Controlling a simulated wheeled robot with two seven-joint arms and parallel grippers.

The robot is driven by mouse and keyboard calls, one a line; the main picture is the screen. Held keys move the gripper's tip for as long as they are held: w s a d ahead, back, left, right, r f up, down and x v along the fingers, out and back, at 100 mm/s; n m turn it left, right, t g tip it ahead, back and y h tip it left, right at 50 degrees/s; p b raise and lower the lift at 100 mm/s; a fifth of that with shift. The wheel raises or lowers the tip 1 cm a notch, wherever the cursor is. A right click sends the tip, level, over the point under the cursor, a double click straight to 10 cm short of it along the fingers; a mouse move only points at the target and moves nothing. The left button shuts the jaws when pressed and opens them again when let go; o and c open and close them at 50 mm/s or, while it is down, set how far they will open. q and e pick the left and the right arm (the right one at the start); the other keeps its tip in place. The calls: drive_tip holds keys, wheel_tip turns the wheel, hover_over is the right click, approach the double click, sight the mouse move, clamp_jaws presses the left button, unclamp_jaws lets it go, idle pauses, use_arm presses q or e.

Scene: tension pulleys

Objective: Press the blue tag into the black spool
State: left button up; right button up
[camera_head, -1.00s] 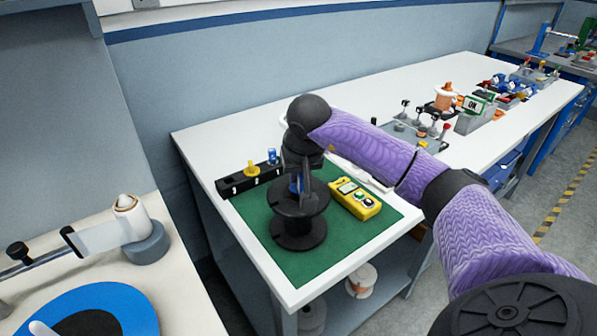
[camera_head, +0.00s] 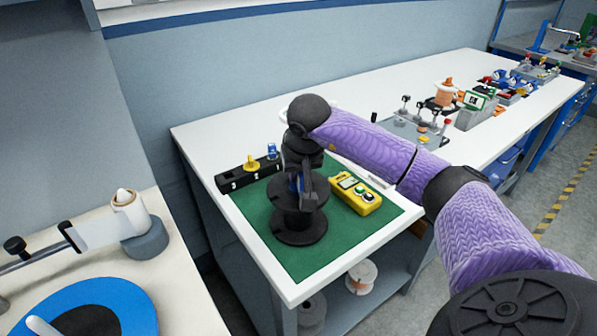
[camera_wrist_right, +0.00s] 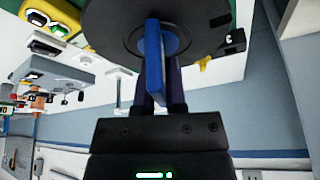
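The black spool (camera_head: 299,220) stands upright on the green mat (camera_head: 262,243) at the near end of the white bench. My right gripper (camera_head: 298,186) points down at the spool's top from above. In the right wrist view, its fingers (camera_wrist_right: 161,88) are shut on the blue tag (camera_wrist_right: 154,55), a flat upright strip. The tag's far end is at the centre of the spool's flange (camera_wrist_right: 108,30). I cannot tell how deep the tag sits in the spool. My left gripper is not in view.
A black rack (camera_head: 234,181) with a yellow piece (camera_head: 250,163) and a blue piece (camera_head: 271,151) lies behind the spool. A yellow meter (camera_head: 356,193) lies to its right. Small fixtures (camera_head: 420,128) stand farther along the bench. The mat in front of the spool is clear.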

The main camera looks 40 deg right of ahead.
drive_tip(key=o, duration=0.5)
drive_tip(key=p+v, duration=0.2)
drive_tip(key=v, duration=0.7)
drive_tip(key=shift+s+r, duration=0.2)
drive_tip(key=shift+r, duration=0.2)
